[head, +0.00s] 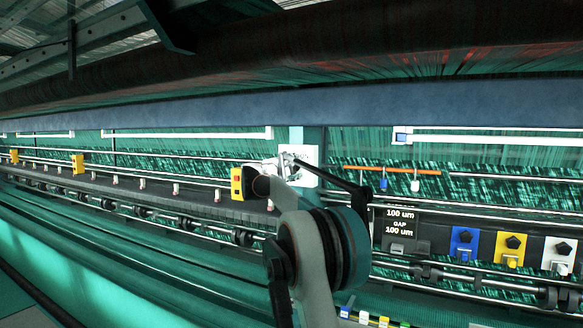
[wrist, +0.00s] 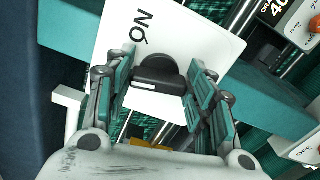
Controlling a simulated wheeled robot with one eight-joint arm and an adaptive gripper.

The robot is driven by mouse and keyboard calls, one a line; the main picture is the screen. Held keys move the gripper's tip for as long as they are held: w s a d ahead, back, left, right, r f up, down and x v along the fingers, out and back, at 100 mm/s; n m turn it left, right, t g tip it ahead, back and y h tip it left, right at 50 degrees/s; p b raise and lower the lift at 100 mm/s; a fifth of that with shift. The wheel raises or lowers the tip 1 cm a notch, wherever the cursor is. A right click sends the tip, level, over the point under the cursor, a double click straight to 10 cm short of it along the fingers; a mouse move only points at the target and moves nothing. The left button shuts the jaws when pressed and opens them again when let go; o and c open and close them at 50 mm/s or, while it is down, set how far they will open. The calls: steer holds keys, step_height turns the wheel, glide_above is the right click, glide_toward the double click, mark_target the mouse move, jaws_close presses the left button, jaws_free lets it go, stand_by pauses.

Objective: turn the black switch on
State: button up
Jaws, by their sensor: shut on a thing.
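The black switch (wrist: 160,68) has a rounded top and a flat bar with a small white mark. It sits on a white plate (wrist: 188,32) printed "ON", which looks tilted in the wrist view. My gripper (wrist: 158,84) has one finger on each side of the switch and is shut on it. In the head view my gripper (head: 290,165) is at the white plate (head: 308,158) on a pale post, and the switch is hidden there. I cannot tell which way the switch is set.
Right of my arm are a black "100 um" gauge sign (head: 400,222) and blue (head: 454,248), yellow (head: 501,252) and white (head: 548,262) panels with black knobs. A yellow box (head: 236,184) stands close left. Rails and green netting run behind; a dark roll hangs above.

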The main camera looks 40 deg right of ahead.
steer(key=m, duration=1.1)
steer(key=shift+w+f+p, duration=0.1)
steer(key=shift+f+p, duration=0.2)
steer(key=shift+m, duration=0.3)
steer(key=o, duration=1.1)
steer(key=shift+c, duration=0.2)
steer(key=shift+a, duration=0.15)
steer(key=v, duration=1.1)
steer(key=shift+s+a, duration=0.2)
steer(key=shift+a, duration=0.15)
steer(key=shift+f, duration=0.15)
